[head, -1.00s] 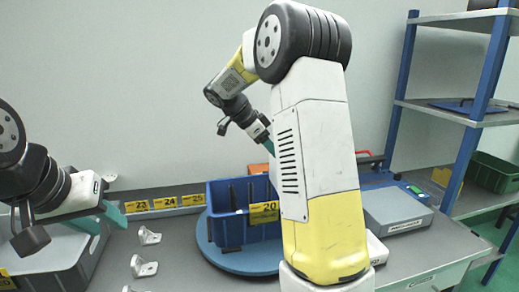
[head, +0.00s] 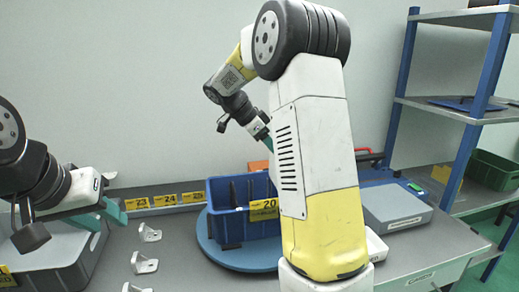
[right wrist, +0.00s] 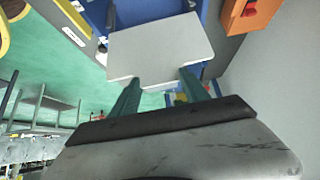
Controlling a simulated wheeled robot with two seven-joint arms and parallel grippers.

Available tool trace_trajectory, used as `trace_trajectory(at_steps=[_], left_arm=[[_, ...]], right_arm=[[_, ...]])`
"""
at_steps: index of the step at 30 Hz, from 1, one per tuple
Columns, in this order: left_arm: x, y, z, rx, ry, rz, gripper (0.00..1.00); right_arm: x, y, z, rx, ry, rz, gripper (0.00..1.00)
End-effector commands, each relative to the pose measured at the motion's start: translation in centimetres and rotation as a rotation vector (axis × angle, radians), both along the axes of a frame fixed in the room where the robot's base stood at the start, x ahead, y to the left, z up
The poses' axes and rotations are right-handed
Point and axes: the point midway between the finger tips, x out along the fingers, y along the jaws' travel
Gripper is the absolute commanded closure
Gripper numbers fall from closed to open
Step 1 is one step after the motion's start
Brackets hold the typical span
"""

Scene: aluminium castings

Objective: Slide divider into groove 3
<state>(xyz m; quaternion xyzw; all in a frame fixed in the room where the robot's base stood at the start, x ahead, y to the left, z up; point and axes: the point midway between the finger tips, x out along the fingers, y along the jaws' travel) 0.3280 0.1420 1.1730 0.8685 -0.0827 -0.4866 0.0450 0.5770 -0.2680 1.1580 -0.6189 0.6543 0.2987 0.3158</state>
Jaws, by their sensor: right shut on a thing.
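The divider (right wrist: 160,45), a flat pale grey plate, is between the teal fingers of my right gripper (right wrist: 162,92) in the right wrist view. The gripper is shut on its near edge. In the head view my right arm hides the divider, and only part of that gripper (head: 262,135) shows, above and behind the bin. The blue bin (head: 228,227) stands on a round blue turntable (head: 215,255), with dark upright pieces inside and a yellow 20 label. Its grooves cannot be made out. My left gripper (head: 112,213) is at the left, apart from the bin; its finger gap is unclear.
Several pale metal brackets (head: 145,263) lie on the table left of the turntable. A grey crate (head: 70,262) is below my left gripper. A grey box (head: 395,208) stands at right, with a blue-post shelf (head: 455,108) beyond. An orange object (right wrist: 248,12) shows in the right wrist view.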

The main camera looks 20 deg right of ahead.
Motion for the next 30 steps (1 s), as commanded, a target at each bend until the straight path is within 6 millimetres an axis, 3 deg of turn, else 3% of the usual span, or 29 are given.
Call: trace_trajectory(at_steps=[30], left_arm=[[0.0, 0.0, 0.0, 0.0, 0.0, 0.0, 0.64]], right_arm=[[0.0, -0.1, -1.2, 0.0, -0.001, -0.001, 1.0]])
